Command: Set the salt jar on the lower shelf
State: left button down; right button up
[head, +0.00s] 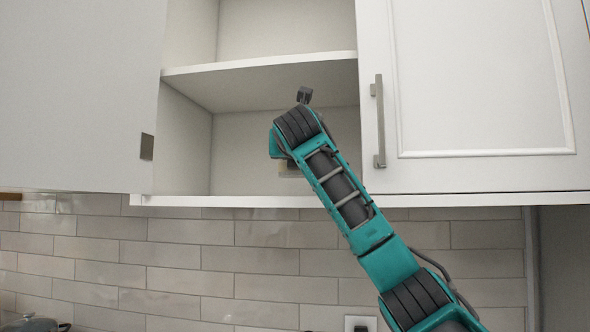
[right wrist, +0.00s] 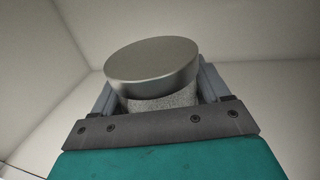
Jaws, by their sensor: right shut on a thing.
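The salt jar (right wrist: 152,68) has a grey metal lid and a pale, grainy body, seen in the right wrist view. My right gripper (right wrist: 155,92) is shut on it, with one finger on each side of the body. In the head view my right arm reaches up into the open cabinet, in front of the lower shelf (head: 240,201). There the arm hides most of the gripper and jar. Whether the jar's base touches the shelf cannot be seen. My left gripper is not in view.
The upper shelf board (head: 265,70) runs above my right wrist. The left cabinet door (head: 75,95) stands open; the right door (head: 480,80) with its bar handle is closed. The visible lower compartment looks otherwise empty. A tiled wall (head: 190,255) lies below.

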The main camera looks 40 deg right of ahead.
jog(key=shift+d+f, duration=0.15)
jog(key=shift+f, duration=1.75)
jog(key=shift+f, duration=0.1)
jog(key=o, duration=1.4)
jog(key=b+v, duration=0.2)
jog(key=v, duration=1)
jog(key=shift+w, duration=0.1)
